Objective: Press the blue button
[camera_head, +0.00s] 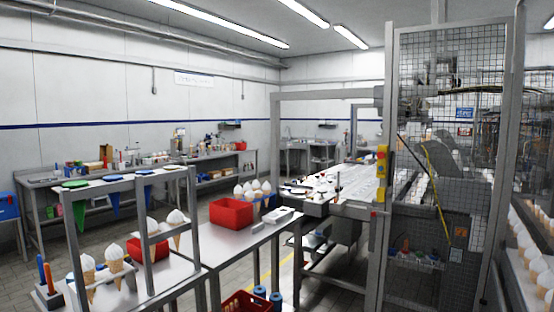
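I cannot make out a blue button in this view. A small yellow box with red parts (381,161) is fixed to the grey post of the caged machine, right of centre. It is too small to tell what buttons it carries. My gripper is not in view.
A mesh cage (450,110) fills the right side. A steel table (222,246) in the middle holds a red bin (231,213) and cones. A rack (120,186) with blue and green cone-shaped pieces stands at left. A red crate (240,304) sits low in front. Some floor shows between.

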